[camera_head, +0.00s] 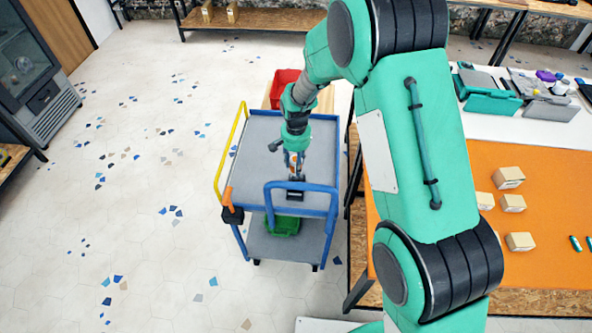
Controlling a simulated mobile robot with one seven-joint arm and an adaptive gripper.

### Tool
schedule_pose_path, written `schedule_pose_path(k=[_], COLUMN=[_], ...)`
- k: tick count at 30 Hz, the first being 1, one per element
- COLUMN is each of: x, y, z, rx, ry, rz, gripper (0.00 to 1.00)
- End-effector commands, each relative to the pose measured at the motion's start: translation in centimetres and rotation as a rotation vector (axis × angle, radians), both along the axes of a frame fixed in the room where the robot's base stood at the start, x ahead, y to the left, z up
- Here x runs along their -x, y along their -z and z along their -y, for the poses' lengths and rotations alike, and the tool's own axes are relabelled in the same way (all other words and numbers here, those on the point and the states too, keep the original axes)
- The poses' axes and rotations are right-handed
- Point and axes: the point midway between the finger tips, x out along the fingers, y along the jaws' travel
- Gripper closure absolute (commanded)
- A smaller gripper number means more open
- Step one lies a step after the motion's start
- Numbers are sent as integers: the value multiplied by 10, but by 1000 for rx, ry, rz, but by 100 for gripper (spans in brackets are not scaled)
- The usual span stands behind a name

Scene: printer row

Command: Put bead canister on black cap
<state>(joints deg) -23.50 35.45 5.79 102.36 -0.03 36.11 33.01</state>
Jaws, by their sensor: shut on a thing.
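My gripper (295,164) points down over the top shelf of the blue trolley, near its front handle. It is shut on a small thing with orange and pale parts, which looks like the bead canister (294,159). The fingers hide much of it. Just below the fingertips is a small black thing (296,194), which may be the black cap. At this size I cannot tell whether the canister touches it.
The trolley (256,150) has a yellow rail at left and a blue handle in front. A green bin (283,226) is on its lower shelf, and a red bin (284,84) stands behind. The orange-topped table (520,265) at right holds several small boxes.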

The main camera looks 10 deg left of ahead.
Motion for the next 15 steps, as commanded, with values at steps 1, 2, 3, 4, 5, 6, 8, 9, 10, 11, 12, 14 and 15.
schedule_pose_path(k=[1, 2, 3, 4, 5, 6, 8, 9, 10, 11, 12, 14, 15], x=[0, 0, 1, 1, 1, 1, 1, 1, 1, 0, 0, 0, 0], y=[2, 4, 8, 11, 14, 18, 25, 30, 32, 34, 36, 37, 37], z=[0, 0, 0, 0, 0, 0, 0, 0, 0, 0, 0, 0, 0], rx=[0, 1, 1, 1, 1, 1, 1, 1, 1, 1, 0, 0, 0], ry=[0, 0, 0, 0, 0, 0, 0, 0, 0, 0, 0, 0, 0], rz=[-1, -1, -1, -2, -2, -2, -2, -2, -2, -1, -1, 0, 0], gripper=[92, 92, 92, 92, 92, 92, 92, 92, 92, 92, 92, 92, 92])
